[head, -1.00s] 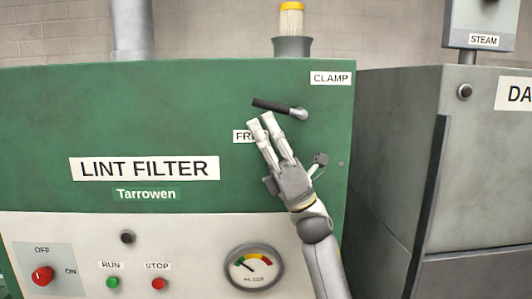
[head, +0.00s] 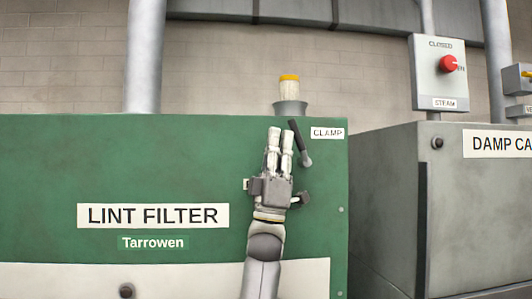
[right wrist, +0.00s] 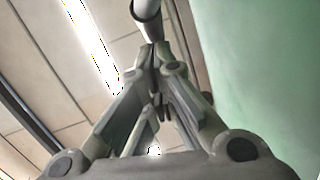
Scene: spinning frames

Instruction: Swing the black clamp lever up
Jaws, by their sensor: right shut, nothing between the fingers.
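The black clamp lever (head: 295,132) is on the upper right of the green lint filter front, just left of the CLAMP label (head: 327,133). It stands nearly upright, leaning a little left, with its grey pivot (head: 306,160) at the bottom. My right gripper (head: 280,134) is shut and empty, its fingers pointing up just left of the lever. I cannot tell whether they touch it. In the right wrist view the fingers (right wrist: 157,58) come together below a grey rounded part that I cannot identify. My left gripper is not in view.
The green lint filter cabinet (head: 60,170) fills the left and middle. A yellow-topped cylinder (head: 289,88) stands above the lever. A grey cabinet (head: 385,190) is to the right, with a steam box (head: 440,75) above it.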

